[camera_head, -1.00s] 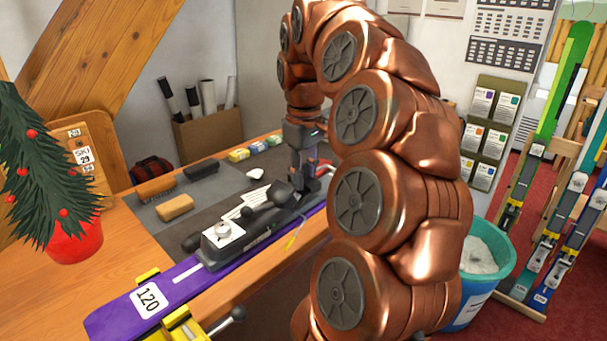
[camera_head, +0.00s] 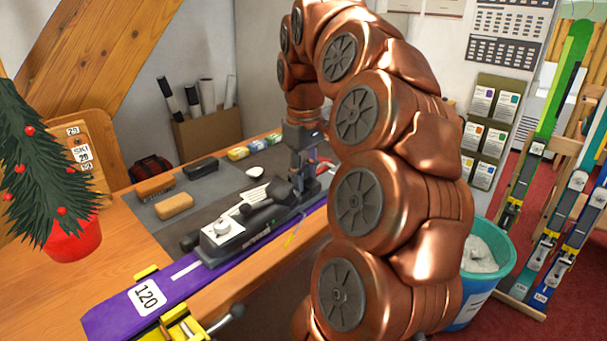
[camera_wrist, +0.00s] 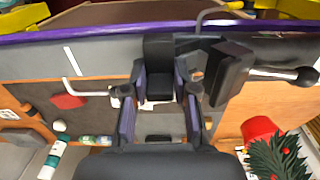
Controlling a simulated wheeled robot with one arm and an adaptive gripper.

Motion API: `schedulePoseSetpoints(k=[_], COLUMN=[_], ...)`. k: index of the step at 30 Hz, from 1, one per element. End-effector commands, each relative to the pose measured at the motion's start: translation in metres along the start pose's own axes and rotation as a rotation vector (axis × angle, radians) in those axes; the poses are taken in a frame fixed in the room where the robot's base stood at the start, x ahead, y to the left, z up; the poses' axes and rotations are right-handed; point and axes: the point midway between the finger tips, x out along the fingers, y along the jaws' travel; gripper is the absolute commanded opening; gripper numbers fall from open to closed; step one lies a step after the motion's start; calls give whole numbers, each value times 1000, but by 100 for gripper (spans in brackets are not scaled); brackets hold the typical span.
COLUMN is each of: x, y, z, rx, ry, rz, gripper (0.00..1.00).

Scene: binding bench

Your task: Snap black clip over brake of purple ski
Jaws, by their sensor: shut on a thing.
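The purple ski (camera_head: 122,312), labelled 120, lies along the bench's front edge with a black and grey binding (camera_head: 222,232) on it. My gripper (camera_head: 304,178) points down over the binding's far end. In the wrist view my gripper (camera_wrist: 160,108) has its purple-padded fingers closed on a dark piece, seemingly the black clip (camera_wrist: 160,84). The ski shows as a purple band (camera_wrist: 110,30) across the top there. A bent grey wire (camera_wrist: 203,17), perhaps a brake arm, crosses its edge. Whether the clip touches the brake is hidden.
A black block (camera_wrist: 230,72) stands close beside my fingers. Yellow vises (camera_head: 180,327) clamp the ski's near end. A brush (camera_head: 156,186), a tan block (camera_head: 174,206) and a red-handled tool (camera_head: 325,165) lie on the bench. A teal bin (camera_head: 478,290) stands at right.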

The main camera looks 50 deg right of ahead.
Motion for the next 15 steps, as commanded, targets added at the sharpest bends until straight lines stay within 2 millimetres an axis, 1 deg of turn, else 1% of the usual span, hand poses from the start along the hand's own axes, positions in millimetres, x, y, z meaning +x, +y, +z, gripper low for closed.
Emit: schedulePoseSetpoints(k=[3, 12, 13, 15], x=[3, 3, 3, 3], y=[0, -1, -1, -1], z=[0, 0, 0, 0], rx=[0, -1, -2, -2], ry=[0, -2, -2, -2], rz=[0, -2, -2, -2], gripper=[0, 0, 28, 36])
